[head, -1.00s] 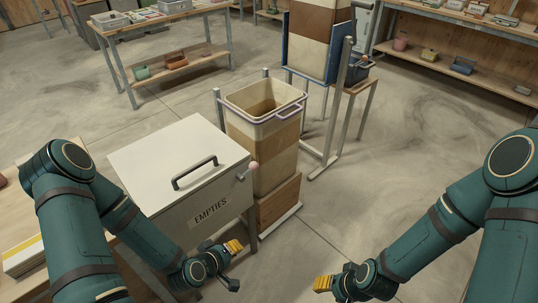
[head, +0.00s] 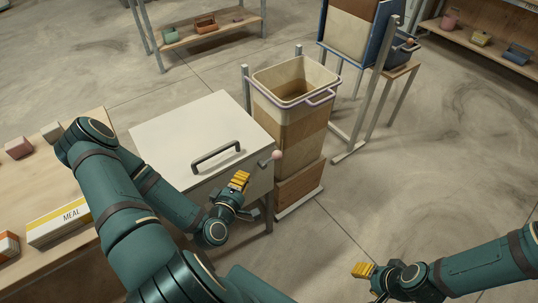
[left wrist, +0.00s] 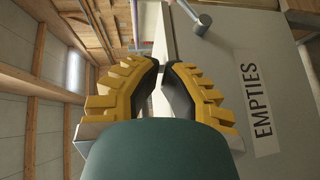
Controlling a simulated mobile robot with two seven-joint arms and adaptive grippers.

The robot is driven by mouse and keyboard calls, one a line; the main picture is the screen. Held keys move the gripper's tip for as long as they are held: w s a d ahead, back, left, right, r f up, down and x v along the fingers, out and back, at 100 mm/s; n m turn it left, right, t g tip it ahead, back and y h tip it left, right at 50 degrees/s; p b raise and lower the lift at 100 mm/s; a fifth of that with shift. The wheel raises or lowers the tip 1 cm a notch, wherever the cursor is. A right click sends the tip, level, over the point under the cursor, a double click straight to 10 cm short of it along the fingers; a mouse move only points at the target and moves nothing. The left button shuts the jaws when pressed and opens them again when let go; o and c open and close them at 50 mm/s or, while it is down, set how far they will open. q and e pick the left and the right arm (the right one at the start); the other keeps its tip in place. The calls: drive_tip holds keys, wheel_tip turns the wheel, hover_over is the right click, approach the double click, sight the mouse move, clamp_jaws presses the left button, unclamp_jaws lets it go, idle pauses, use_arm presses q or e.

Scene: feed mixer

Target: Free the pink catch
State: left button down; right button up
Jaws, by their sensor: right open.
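The pink catch is a small pink ball (head: 277,155) on a short grey stem. It sits at the right end of the front of the white lidded box (head: 190,122), and the lid is down. My left gripper (head: 240,180) is in front of the box, just below and left of the pink ball, apart from it. In the left wrist view its yellow fingers (left wrist: 161,66) are nearly together with nothing between them, and a grey knobbed rod (left wrist: 200,24) shows beyond them. My right gripper (head: 363,270) is open and empty over the floor at lower right.
A tall bin (head: 325,98) with a lilac rim stands right behind the box. A wooden bench (head: 40,185) with a MEAL carton (head: 60,222) is at left. A blue-sided hopper (head: 378,35) stands at the back.

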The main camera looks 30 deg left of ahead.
use_arm(q)
drive_tip(key=shift+w, duration=0.1)
drive_tip(key=b, duration=0.4)
approach(272, 159)
drive_tip(key=w+a+r, duration=0.3)
drive_tip(key=a, duration=0.2)
drive_tip(key=w, duration=0.1)
drive_tip(key=w+d+f, duration=0.1)
drive_tip(key=w+d+b, duration=0.1)
drive_tip(key=w, duration=0.1)
drive_tip(key=shift+w+f, duration=0.15)
drive_tip(key=shift+w+d+g+p, duration=0.15)
drive_tip(key=shift+w+g+p, duration=0.2)
drive_tip(key=shift+p, duration=0.3)
drive_tip(key=shift+m, duration=0.3)
